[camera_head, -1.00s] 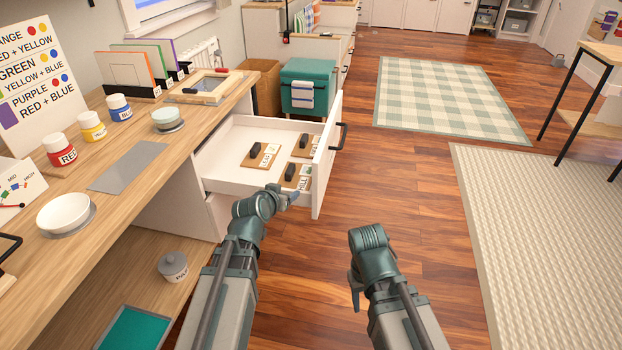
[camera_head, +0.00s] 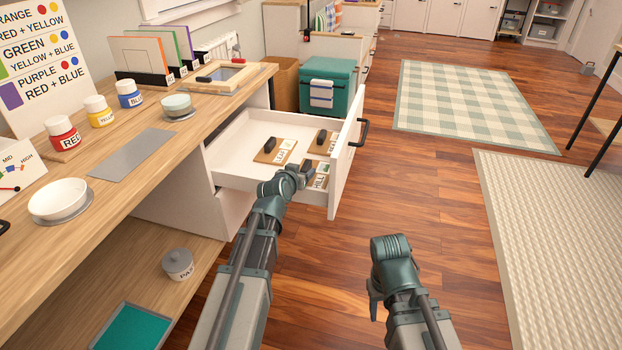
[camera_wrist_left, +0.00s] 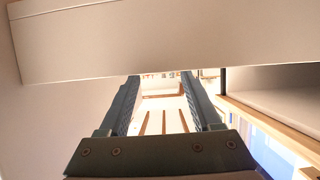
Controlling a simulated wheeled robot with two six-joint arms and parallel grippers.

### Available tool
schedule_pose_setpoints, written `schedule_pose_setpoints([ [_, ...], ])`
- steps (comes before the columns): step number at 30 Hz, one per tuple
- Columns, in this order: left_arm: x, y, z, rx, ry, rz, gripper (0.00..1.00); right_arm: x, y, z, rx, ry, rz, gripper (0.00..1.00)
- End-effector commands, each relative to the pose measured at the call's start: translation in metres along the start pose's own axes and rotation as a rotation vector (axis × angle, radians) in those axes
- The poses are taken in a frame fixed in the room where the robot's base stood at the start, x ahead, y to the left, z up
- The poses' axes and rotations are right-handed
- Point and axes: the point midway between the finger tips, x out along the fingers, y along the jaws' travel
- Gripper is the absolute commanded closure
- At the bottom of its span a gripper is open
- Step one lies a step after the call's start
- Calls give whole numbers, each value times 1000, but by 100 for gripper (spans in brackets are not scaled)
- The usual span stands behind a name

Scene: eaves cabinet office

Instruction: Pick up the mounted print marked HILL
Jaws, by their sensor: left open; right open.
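The mounted print marked HILL (camera_head: 320,181) lies in the front right part of the open white drawer (camera_head: 237,168). Its label shows, but its dark grip block is hidden behind my left gripper. My left gripper (camera_head: 305,172) is open and appears over the near left side of this print; I cannot tell whether it touches. In the left wrist view its two fingers (camera_wrist_left: 160,76) stand apart with nothing clearly between them. My right gripper (camera_head: 373,298) is open and empty over the floor, to the right of the drawer.
Two other mounted prints with dark grips share the drawer, one at the left (camera_head: 272,152) and one at the back right (camera_head: 324,142). The drawer front (camera_head: 347,160) rises beside my left gripper. The desk (camera_head: 120,205) runs along the left.

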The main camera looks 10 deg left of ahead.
Motion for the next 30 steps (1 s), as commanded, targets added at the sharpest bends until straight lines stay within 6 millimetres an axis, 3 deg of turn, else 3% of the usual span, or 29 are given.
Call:
schedule_pose_setpoints([
  [1,13,0,2,0,0,1,35,6,-1,0,-1,0,-1,50],
  [3,18,0,1,0,0,1,35,8,-1,-1,-1,1,-1,50],
  [11,23,0,2,0,0,0,35,10,-1,-1,-2,1,-1,50],
  [21,68,-5,7,1,0,1,35,32,-4,-2,-4,2,-3,50],
  [29,69,-4,6,1,0,0,35,32,-4,-2,-4,2,-4,50],
  [30,69,-4,6,1,0,0,40,32,-4,-2,-4,2,-4,50],
])
